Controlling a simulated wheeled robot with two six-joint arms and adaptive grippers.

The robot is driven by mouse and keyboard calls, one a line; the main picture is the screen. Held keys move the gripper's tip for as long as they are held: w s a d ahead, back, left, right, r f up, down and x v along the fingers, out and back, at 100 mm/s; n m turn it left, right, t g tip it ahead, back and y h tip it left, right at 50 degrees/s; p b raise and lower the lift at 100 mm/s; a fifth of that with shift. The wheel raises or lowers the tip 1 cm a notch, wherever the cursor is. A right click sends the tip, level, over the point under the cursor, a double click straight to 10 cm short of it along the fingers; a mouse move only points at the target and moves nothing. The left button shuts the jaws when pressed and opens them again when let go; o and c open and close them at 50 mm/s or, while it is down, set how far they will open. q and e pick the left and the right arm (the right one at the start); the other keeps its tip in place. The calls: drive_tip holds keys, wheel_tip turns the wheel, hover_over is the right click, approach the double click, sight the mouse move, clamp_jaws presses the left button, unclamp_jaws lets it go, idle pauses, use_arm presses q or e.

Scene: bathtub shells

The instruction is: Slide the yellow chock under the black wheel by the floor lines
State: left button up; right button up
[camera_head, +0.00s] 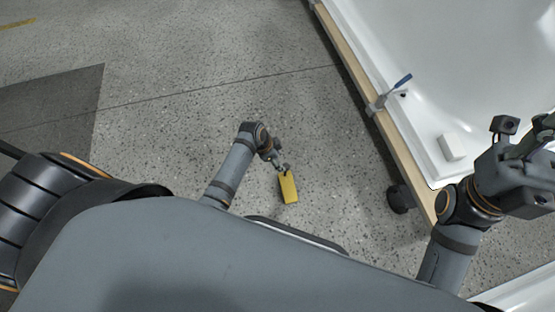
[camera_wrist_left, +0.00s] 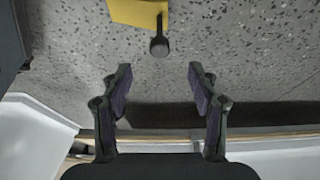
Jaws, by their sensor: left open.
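The yellow chock (camera_head: 288,189) lies on the speckled floor in the middle of the head view. My left gripper (camera_head: 281,168) is right at its upper end. In the left wrist view the chock (camera_wrist_left: 138,12) shows at the top edge, with a dark round-ended knob or handle (camera_wrist_left: 159,46) sticking out from it. My left gripper (camera_wrist_left: 160,75) is open, and the knob lies just beyond the gap between its fingertips. The black wheel (camera_head: 399,197) is under the wooden frame, to the right of the chock and apart from it. My right gripper (camera_head: 540,140) is over the tub; its fingers are unclear.
The white tub shell (camera_head: 470,60) on its wooden frame (camera_head: 360,80) fills the right side. A blue-handled clamp (camera_head: 396,86) and a white block (camera_head: 452,147) are at its edge. Bare floor lies between chock and wheel. A yellow floor line (camera_head: 17,24) is far left.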

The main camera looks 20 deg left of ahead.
sight(285, 166)
use_arm(q)
drive_tip(key=b+x, duration=0.6)
drive_tip(key=shift+f, duration=0.1)
drive_tip(key=shift+x, duration=0.75)
clamp_jaws()
drive_tip(key=shift+r+p, duration=0.55)
drive_tip(key=shift+p, duration=0.25)
